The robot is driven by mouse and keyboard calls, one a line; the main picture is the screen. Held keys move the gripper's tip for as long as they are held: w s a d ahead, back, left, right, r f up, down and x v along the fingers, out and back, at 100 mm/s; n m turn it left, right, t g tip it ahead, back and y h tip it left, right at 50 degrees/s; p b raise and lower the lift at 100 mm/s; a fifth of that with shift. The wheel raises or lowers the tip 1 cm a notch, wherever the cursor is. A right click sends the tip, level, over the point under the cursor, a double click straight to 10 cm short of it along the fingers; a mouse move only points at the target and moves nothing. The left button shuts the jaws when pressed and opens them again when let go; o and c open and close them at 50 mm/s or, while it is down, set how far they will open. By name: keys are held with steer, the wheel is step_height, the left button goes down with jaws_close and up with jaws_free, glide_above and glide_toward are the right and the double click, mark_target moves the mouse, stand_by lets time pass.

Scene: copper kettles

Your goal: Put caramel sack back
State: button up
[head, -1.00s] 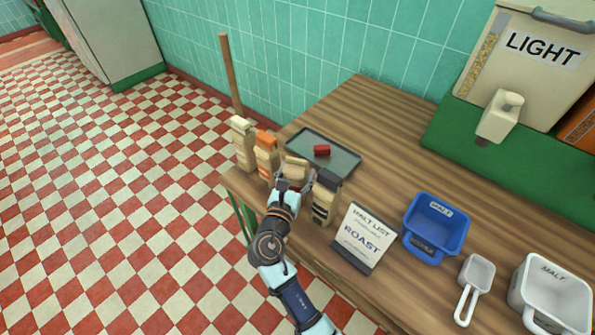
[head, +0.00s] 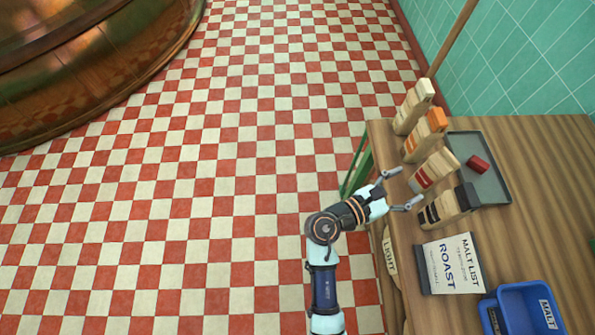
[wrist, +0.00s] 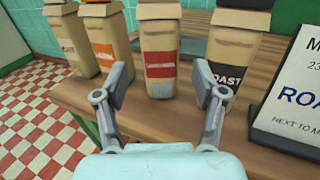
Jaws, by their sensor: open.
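Several tan sacks stand upright in a row along the table's edge. The sack with the red label (head: 436,170) is third from the far end; it also shows in the wrist view (wrist: 160,42). Its label is too small to read, so I cannot confirm it is the caramel one. Beside it stand the orange-topped sack (head: 424,137) and the black-labelled roast sack (head: 446,208). A pale sack (head: 412,106) stands at the far end. My gripper (head: 408,187) is open and empty, facing the red-labelled sack from the edge side, its fingers apart from it.
A dark tray (head: 496,186) with a red block (head: 477,163) lies behind the sacks. The malt list sign (head: 450,264) and a blue bin (head: 525,308) stand nearer. A wooden pole (head: 452,38) rises behind the far end. The checkered floor (head: 260,130) is open.

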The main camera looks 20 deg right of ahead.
steer(key=w+a+r+m+t+y, duration=0.1)
steer(key=w+a+m+t+y, duration=0.25)
steer(key=a+m, duration=0.35)
steer(key=w+a+r+m+t+y, duration=0.2)
steer(key=w+a+m+t+y, duration=0.1)
steer(key=a+m+y, duration=0.4)
steer(key=a+r+m+t+y, duration=0.2)
steer(key=a+r+y, duration=0.1)
steer(key=a, duration=0.6)
steer(key=a+r+m+t+y, duration=0.2)
steer(key=a+r+m+y, duration=0.1)
steer(key=a, duration=0.7)
steer(key=shift+s+a+r+y, duration=0.15)
steer(key=shift+a+r+y, duration=0.1)
steer(key=shift+r+y, duration=0.5)
steer(key=shift+t, duration=0.25)
